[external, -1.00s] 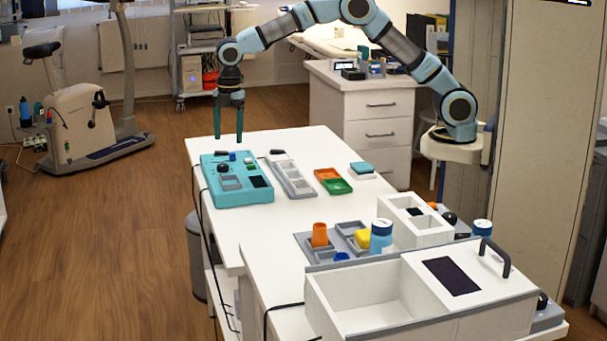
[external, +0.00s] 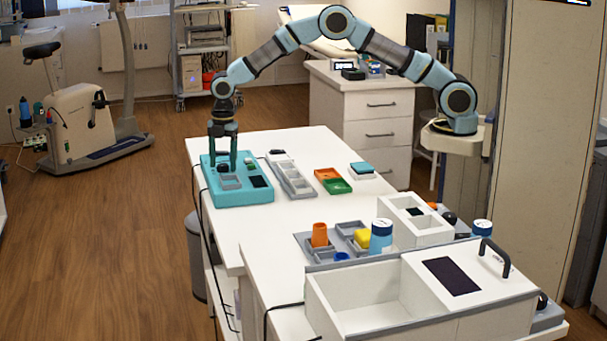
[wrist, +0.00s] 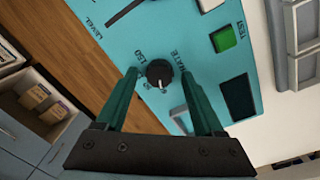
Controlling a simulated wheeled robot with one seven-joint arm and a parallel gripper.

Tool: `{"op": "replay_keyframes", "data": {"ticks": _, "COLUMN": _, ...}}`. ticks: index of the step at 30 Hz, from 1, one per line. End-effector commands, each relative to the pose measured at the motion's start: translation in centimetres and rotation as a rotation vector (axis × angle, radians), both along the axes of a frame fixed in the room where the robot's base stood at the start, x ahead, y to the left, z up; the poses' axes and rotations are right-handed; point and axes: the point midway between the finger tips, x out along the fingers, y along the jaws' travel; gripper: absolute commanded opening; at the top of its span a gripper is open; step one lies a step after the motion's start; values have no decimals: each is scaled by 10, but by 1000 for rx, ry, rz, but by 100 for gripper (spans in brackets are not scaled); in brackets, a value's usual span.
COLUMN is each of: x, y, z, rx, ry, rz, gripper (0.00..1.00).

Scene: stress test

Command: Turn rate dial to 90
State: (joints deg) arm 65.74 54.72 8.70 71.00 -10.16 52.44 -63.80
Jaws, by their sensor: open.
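The teal control panel (external: 262,197) lies on the left part of the white table; it also fills the middle of the wrist view (wrist: 195,60). The rate dial (wrist: 159,72) is a round black knob with a white pointer mark, beside the word RATE. The mark points toward the bottom of the wrist picture. Small numbers beside the dial are too blurred to read surely. My gripper (wrist: 160,74) is open, with one green finger on each side of the dial. In the external view my gripper (external: 222,163) points down over the panel. Contact with the dial cannot be told.
On the panel are a green TEST button (wrist: 224,38), a dark screen (wrist: 238,97) and a LEVEL marking. A grey-white compartment tray (external: 292,178) stands right of the panel. Orange and green trays (external: 336,186) lie farther right. The table between panel and front items is clear.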

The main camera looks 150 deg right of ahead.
Motion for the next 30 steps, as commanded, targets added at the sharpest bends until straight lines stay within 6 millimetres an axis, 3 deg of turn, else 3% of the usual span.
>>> {"op": "replay_keyframes", "data": {"ticks": 9, "x": 0, "y": 0, "z": -2, "rx": -1, "ry": 0, "rz": 0, "gripper": 69}}
{"op": "replay_keyframes", "data": {"ticks": 27, "x": 0, "y": 0, "z": -2, "rx": 0, "ry": 0, "rz": 0, "gripper": 1}}
{"op": "replay_keyframes", "data": {"ticks": 30, "x": 0, "y": 0, "z": -2, "rx": 0, "ry": 0, "rz": 0, "gripper": 0}}
